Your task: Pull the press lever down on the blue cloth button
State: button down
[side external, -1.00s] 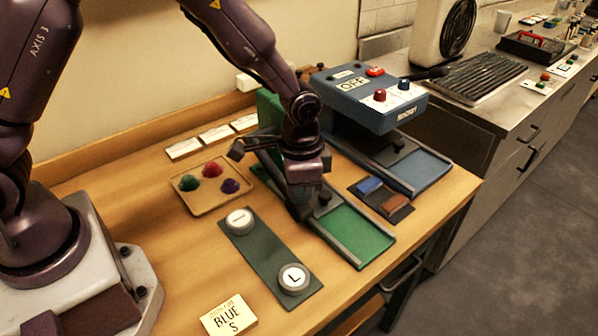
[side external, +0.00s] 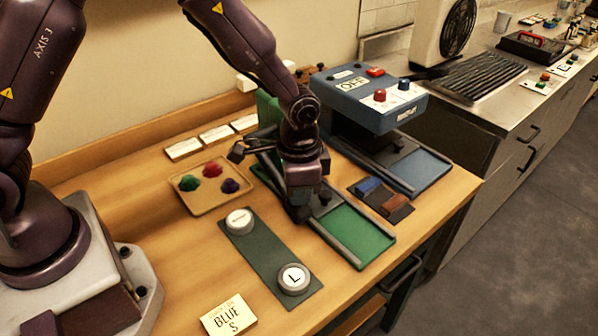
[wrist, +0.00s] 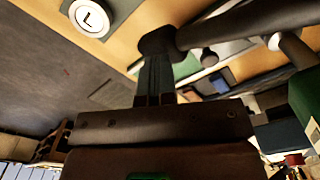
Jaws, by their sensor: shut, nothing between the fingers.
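My gripper (side external: 302,205) is shut and points down in front of the green press (side external: 268,108), over its rail. In the wrist view the closed fingers (wrist: 156,62) end at a dark rounded knob (wrist: 157,41). A dark bar (wrist: 240,27), seemingly the press lever, runs from this knob to the right; the fingertips look against or just behind it, and contact is not clear. My arm hides much of the press. I cannot make out the blue cloth button; the pressing spot is hidden. A card (side external: 228,315) reads "BLUE S".
A tray (side external: 185,205) holds green, red and purple cloth pieces. A dark green mat (side external: 262,250) carries two round white-topped pieces, the nearer marked "L" (side external: 293,279). A blue press unit (side external: 350,97) stands to the right, with a small blue-and-brown block holder (side external: 381,198) before it.

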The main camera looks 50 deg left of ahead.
jog(key=shift+s+f, duration=0.1)
notch_tip(320, 180, up, 15)
dwell(1.3)
jog(key=s+a+r+n+t, duration=0.2)
jog(key=s+a+r+n, duration=0.1)
jog(key=s, duration=0.6)
jog(key=s+a+r+n+t, duration=0.3)
jog(key=s+a+r, duration=0.3)
jog(key=s, duration=0.3)
jog(key=shift+a+r+t, duration=0.2)
jog(key=shift+a+t, duration=0.1)
